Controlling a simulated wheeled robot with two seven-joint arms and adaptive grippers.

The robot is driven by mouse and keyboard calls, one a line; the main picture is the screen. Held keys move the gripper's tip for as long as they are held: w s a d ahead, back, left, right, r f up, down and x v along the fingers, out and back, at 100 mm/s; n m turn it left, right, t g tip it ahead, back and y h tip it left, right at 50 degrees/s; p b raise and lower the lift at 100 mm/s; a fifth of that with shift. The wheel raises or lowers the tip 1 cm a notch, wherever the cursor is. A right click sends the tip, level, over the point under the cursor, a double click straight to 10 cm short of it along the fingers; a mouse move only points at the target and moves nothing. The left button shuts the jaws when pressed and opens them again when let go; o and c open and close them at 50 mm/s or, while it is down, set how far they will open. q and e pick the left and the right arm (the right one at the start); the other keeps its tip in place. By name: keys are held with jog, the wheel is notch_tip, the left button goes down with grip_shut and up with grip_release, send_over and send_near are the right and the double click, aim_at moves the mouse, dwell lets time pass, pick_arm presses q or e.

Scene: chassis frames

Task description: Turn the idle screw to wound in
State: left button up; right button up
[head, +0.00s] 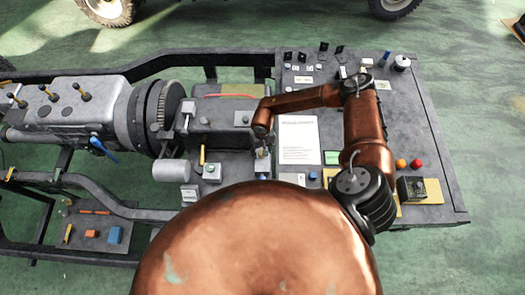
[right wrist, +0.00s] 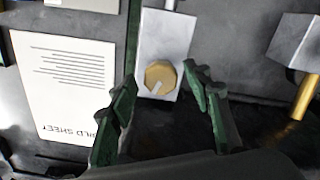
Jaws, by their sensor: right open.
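The idle screw, a faceted brass knob (right wrist: 161,77) with a pale pointer mark towards its lower left, sits on a light metal plate (right wrist: 163,25) in the right wrist view. My right gripper (right wrist: 160,98) is open, with its dark green fingers on either side below the knob. No contact with the knob shows. In the head view my right gripper (head: 262,150) points down at the right end of the engine block, and the screw is mostly hidden there. My left gripper is not in view.
A printed white sheet (head: 299,140) lies right of the gripper; it also shows in the wrist view (right wrist: 66,85). A grey block on a brass rod (right wrist: 305,92) stands to the right there. The engine (head: 100,105) is at left. The bench (head: 435,150) at right carries several small parts.

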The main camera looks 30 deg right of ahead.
jog(key=shift+s, duration=0.1)
jog(key=shift+c, duration=1.4)
jog(key=c, duration=0.5)
jog(key=shift+c, duration=1.7)
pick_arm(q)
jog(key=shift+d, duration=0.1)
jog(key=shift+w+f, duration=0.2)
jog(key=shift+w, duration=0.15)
pick_arm(e)
jog(key=shift+m, duration=0.3)
